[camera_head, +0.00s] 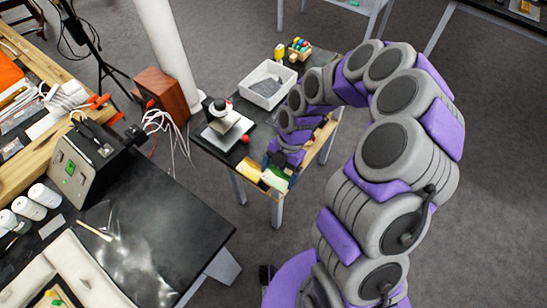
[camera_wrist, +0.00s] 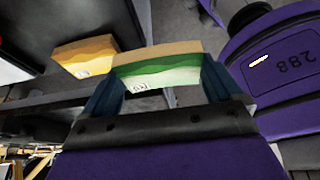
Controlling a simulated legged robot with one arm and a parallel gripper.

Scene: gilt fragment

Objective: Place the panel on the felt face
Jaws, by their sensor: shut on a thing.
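My gripper (camera_wrist: 160,84) is shut on a panel (camera_wrist: 165,70) with a tan top edge and wavy green bands. The panel sits between the two blue fingers, and a small white label shows on its lower part. In the head view the green panel (camera_head: 274,180) is at the front edge of the small dark table, below my gripper (camera_head: 281,163). I cannot tell whether it touches the table. A second panel (camera_wrist: 84,56), yellow and orange, lies to the left of it; it also shows in the head view (camera_head: 248,168). I cannot identify the felt face for certain.
The small table (camera_head: 205,137) also bears a white tray (camera_head: 268,84), a stand with a white plate (camera_head: 225,122), a red ball (camera_head: 245,138) and colored pieces (camera_head: 299,48). A black bench (camera_head: 165,235) stands at left, with a cream padded piece (camera_head: 85,268). Floor lies between.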

